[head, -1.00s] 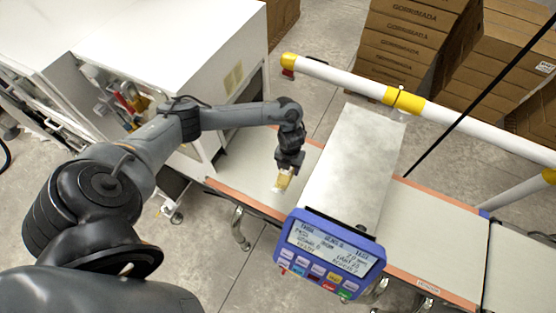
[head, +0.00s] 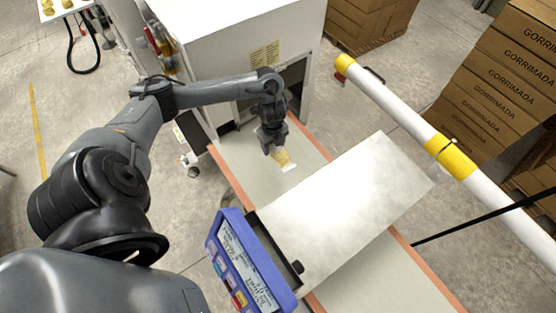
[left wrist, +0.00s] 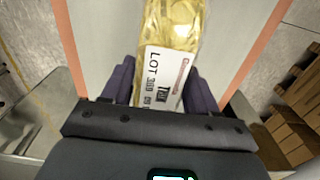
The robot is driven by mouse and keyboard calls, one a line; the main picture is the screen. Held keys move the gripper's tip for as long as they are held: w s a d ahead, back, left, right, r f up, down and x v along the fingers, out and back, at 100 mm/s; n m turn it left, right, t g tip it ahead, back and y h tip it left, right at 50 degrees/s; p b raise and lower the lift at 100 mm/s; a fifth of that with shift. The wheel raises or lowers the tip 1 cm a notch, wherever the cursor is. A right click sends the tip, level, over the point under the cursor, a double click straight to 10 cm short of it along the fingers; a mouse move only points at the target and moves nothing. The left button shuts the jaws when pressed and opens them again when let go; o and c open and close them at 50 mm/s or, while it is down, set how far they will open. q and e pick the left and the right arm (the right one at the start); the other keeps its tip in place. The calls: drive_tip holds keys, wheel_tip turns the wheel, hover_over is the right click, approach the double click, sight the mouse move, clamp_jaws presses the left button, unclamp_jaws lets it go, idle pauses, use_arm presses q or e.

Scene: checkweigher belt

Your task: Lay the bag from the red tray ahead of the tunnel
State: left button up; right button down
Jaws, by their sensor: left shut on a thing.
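My left gripper (head: 271,146) is shut on a clear bag with yellow contents (head: 281,157). In the left wrist view the bag (left wrist: 174,28) sits between the two fingers, with a white printed lot label at the near end. The bag is over the pale belt (head: 238,163), between the white machine and the tunnel; I cannot tell whether it touches the belt. The tunnel (head: 340,205) is a pale metal cover across the belt, to the right of the bag and apart from it. My right gripper and a red tray are not in view.
A blue display panel (head: 248,262) stands at the tunnel's near side. A white machine (head: 235,45) stands at the belt's upper end. A white and yellow rail (head: 400,125) runs along the far side, with cardboard boxes (head: 495,85) behind.

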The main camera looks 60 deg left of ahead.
use_arm(q)
drive_tip(key=b, duration=0.1)
hover_over(273, 162)
wheel_tip(273, 162, down, 4)
drive_tip(key=shift+s+d+f, duration=0.15)
drive_tip(key=shift+f, duration=0.65)
drive_tip(key=shift+f+b, duration=0.45)
drive_tip(key=shift+f, duration=1.5)
drive_tip(key=shift+f, duration=0.2)
drive_tip(key=o, duration=1.4)
drive_tip(key=shift+c, duration=0.2)
drive_tip(key=shift+r, duration=0.1)
